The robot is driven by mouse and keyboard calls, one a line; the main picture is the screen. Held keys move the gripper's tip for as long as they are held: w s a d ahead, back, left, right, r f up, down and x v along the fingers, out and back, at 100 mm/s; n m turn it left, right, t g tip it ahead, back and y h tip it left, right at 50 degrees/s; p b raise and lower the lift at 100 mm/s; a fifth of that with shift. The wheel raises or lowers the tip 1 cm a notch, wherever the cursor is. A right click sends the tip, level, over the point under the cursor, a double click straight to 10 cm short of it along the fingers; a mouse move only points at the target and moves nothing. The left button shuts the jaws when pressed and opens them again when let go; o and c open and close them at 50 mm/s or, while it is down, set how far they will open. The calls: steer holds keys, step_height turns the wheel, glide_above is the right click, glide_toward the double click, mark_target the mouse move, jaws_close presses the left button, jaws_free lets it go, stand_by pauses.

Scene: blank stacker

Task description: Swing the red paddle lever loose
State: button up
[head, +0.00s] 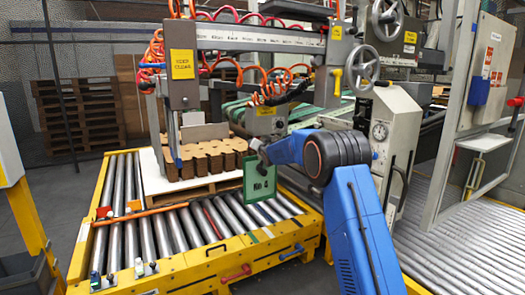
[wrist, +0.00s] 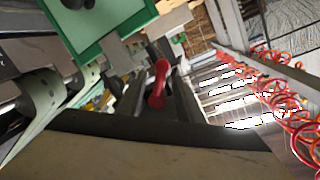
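A red paddle lever (wrist: 158,84) shows near the middle of the wrist view, standing in a dark channel between grey rails. I cannot pick it out for certain in the head view, where my arm and a green plate cover part of the machine. My gripper (head: 260,152) is at the end of the blue arm, beside the upper edge of the green plate marked No 4 (head: 260,180). The fingers are too small and dark to tell whether they are open or shut, or whether they touch the plate or the lever.
Stacked brown blanks (head: 205,158) sit on a pallet over the yellow-framed roller bed (head: 180,268). A gantry beam (head: 260,38) with red coiled hoses crosses above. A green frame (wrist: 95,22) fills the wrist view's upper left.

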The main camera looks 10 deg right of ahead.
steer(key=s+d+r, duration=0.1)
steer(key=s+d, duration=0.1)
steer(key=s, duration=1.2)
steer(key=shift+s+d+r, duration=0.15)
steer(key=shift+r, duration=0.15)
